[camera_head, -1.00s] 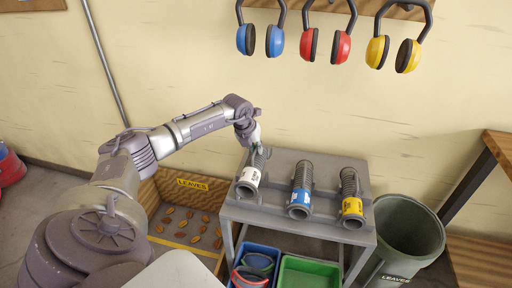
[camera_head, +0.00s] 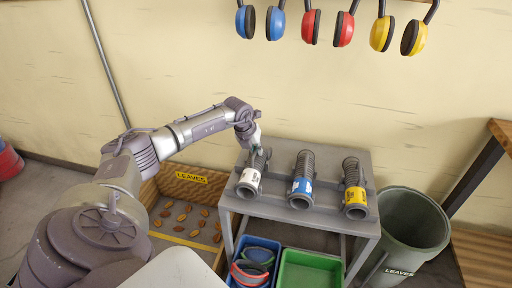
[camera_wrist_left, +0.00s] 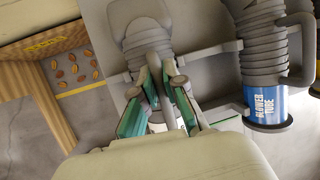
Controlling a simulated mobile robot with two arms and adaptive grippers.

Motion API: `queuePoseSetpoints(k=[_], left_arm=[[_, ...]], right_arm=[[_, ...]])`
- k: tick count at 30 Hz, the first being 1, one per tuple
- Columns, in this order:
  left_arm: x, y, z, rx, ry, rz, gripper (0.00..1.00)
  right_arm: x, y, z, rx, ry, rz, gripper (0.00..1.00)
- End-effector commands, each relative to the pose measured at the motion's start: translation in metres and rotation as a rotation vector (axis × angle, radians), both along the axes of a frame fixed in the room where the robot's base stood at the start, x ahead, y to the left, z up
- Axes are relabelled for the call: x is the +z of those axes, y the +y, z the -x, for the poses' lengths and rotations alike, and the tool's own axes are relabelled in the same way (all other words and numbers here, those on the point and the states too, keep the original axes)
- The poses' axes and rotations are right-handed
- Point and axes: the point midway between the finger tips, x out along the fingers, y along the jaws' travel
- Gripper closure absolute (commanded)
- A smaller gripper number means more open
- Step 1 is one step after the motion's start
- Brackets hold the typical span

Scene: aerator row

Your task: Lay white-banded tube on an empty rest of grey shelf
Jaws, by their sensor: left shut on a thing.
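The white-banded tube (camera_head: 249,184) lies at the left of the grey shelf's top (camera_head: 335,158), its flanged end toward the front edge. My left gripper (camera_head: 257,150) is at the tube's back part, coming down from above. In the left wrist view the gripper (camera_wrist_left: 160,72) has its green-padded fingers close together on the grey tube (camera_wrist_left: 147,38); its white band is mostly hidden behind them. I cannot tell whether the tube is lifted from its rest. My right gripper is not in view.
A blue-banded tube (camera_head: 302,186) and a yellow-banded tube (camera_head: 355,193) lie to the right on the shelf. Below are a blue bin (camera_head: 236,262) and a green bin (camera_head: 310,270). A grey-green leaves bin (camera_head: 412,235) stands right. Earmuffs (camera_head: 328,24) hang on the wall.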

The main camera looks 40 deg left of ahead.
Motion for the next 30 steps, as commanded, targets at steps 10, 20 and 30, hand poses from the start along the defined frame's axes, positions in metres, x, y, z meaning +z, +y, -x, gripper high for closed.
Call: queuePoseSetpoints(k=[10, 20, 30], left_arm=[[0.001, 0.0, 0.0, 0.0, -0.001, 0.0, 1.0], [0.001, 0.0, 0.0, 0.0, -0.001, 0.0, 0.6], [0.011, 0.001, 0.004, -0.002, -0.002, -0.001, 0.6]], right_arm=[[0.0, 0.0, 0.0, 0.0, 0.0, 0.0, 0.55], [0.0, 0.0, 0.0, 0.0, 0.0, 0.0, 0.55], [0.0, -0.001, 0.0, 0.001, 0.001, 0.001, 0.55]])
